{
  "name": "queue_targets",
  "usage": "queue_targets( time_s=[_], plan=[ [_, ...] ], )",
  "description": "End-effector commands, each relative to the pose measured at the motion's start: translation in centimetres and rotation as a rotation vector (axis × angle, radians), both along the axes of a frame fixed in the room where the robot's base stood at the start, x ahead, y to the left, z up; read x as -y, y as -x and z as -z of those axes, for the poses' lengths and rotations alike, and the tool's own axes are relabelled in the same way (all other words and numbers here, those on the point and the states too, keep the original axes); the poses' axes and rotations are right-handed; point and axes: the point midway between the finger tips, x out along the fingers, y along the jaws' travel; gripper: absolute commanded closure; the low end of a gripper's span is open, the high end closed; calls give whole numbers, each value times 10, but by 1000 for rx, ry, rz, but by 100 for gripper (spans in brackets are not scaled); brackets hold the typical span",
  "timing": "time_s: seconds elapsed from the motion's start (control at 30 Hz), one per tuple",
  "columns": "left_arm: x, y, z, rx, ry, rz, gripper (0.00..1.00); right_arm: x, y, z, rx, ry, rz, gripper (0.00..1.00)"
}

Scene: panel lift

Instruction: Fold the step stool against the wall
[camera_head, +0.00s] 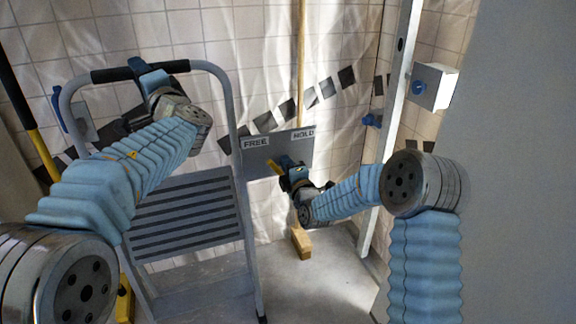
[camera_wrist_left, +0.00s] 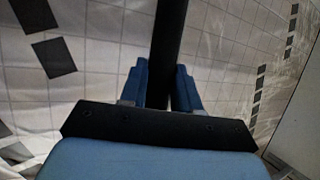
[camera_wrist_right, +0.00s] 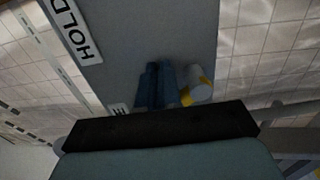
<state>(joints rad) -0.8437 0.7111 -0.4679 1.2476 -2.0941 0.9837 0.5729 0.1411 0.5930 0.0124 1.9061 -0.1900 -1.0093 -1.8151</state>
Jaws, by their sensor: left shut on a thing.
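The step stool (camera_head: 235,205) stands unfolded, with a grey tube frame and ribbed steps (camera_head: 185,215). My left gripper (camera_head: 143,68) is shut on the black-sleeved top bar of its handle; the left wrist view shows the dark bar (camera_wrist_left: 168,40) between the fingers. A grey plate (camera_head: 262,160) marked FREE and HOLD is beside the stool frame, with a yellow lever (camera_head: 272,167) by it. My right gripper (camera_head: 283,163) is in front of this plate. In the right wrist view its fingers (camera_wrist_right: 161,85) are together, beside a white and yellow knob (camera_wrist_right: 197,88); contact is unclear.
A tiled wall (camera_head: 265,55) with a dark checker band stands behind. A wooden pole (camera_head: 300,75) leans there, above a wooden block (camera_head: 301,242). A metal post (camera_head: 395,110) and a white box with a blue knob (camera_head: 432,86) are at right. Some floor (camera_head: 320,275) is clear.

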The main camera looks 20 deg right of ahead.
Motion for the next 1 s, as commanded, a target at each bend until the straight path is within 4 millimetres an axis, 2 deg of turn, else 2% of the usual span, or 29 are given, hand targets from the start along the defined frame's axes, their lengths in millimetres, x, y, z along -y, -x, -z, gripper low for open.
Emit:
queue_targets(
  time_s=[0.03, 0.1, 0.2, 0.5, 0.83, 0.87, 1.0],
  plan=[
    [3, 3, -3, 7, 3, 1, 100, 1, -12, -5, -2, 2, 2, 100],
    [3, 4, -4, 10, 5, 1, 100, 0, -23, -6, -18, 2, 2, 100],
    [4, 4, -5, 13, 5, 2, 100, 1, -33, -7, -35, 1, 3, 100],
    [2, 3, -4, 10, 4, -1, 100, 1, -34, -7, -39, 0, 3, 100],
    [1, 3, -3, 9, 4, -2, 50, 1, -33, -7, -38, 0, 3, 100],
    [1, 3, -3, 9, 4, -2, 47, 1, -33, -7, -38, 0, 3, 100],
    [1, 2, -3, 8, 4, -2, 47, 1, -33, -7, -38, 0, 3, 100]
  ],
)
